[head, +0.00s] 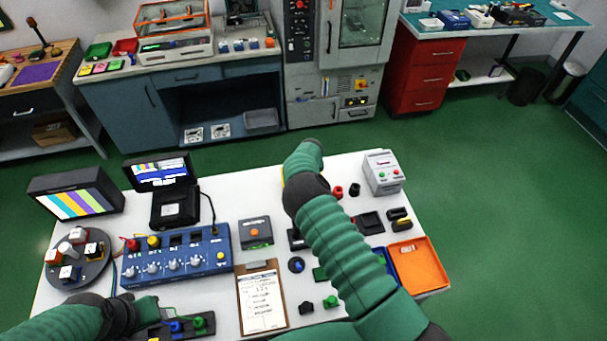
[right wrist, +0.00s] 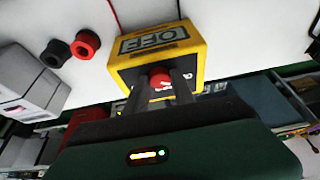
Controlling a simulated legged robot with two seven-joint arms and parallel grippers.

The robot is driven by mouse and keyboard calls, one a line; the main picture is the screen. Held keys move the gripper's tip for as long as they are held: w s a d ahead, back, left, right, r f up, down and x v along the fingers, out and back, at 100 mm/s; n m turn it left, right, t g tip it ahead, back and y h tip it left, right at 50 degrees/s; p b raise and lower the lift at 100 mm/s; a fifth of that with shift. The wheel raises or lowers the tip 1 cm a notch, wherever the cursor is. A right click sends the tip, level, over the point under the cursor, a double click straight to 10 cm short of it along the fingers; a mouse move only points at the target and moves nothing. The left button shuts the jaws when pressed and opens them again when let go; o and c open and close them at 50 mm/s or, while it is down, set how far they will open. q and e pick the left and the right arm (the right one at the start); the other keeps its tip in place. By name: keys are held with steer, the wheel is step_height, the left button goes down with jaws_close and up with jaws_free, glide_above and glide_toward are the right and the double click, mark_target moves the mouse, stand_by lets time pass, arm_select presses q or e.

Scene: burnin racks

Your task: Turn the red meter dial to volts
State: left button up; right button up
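The yellow meter (right wrist: 188,50) is in the upper middle of the right wrist view. Its display reads OFF. Its red dial (right wrist: 159,78) sits on the face towards me, with a white mark by it. My right gripper (right wrist: 161,88) has one dark finger on each side of the red dial, with the dial filling the gap. In the head view my right arm reaches to the table's far side, and its gripper (head: 298,165) hides nearly all of the meter. My left gripper (head: 140,312) is low at the left, by a dark box with blue and green knobs; its fingers are unclear.
A grey box (head: 382,172) and red and black rings (head: 346,190) stand right of my right forearm. An orange tray (head: 419,266), a clipboard (head: 262,300), a blue knob panel (head: 176,257) and two screens crowd the white table.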

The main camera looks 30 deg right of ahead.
jaws_close()
steer(key=shift+f+m+b, duration=0.15)
steer(key=shift+m+b, duration=0.25)
steer(key=shift+b, duration=0.4)
steer(key=m+h+b, duration=0.1)
steer(key=m+b, duration=0.1)
steer(key=b, duration=0.1)
steer(key=m+g+h+b, duration=0.1)
steer(key=m+b, duration=0.2)
steer(key=b, duration=0.1)
steer(key=m+h+b, duration=0.1)
steer(key=m+b, duration=0.2)
steer(key=b, duration=0.1)
steer(key=shift+w+a+g, duration=0.25)
steer(key=shift+w+g, duration=0.05)
steer(key=shift+g, duration=0.1)
steer(key=shift+w+a+r+m+g+b, duration=0.1)
steer(key=shift+m+g+b, duration=0.15)
steer(key=shift+m+b, duration=0.45)
steer(key=shift+r+m+g+b, duration=0.1)
steer(key=shift+m+g+b, duration=0.15)
steer(key=shift+m+b, duration=0.4)
steer(key=shift+m, duration=0.25)
steer(key=shift+r, duration=0.1)
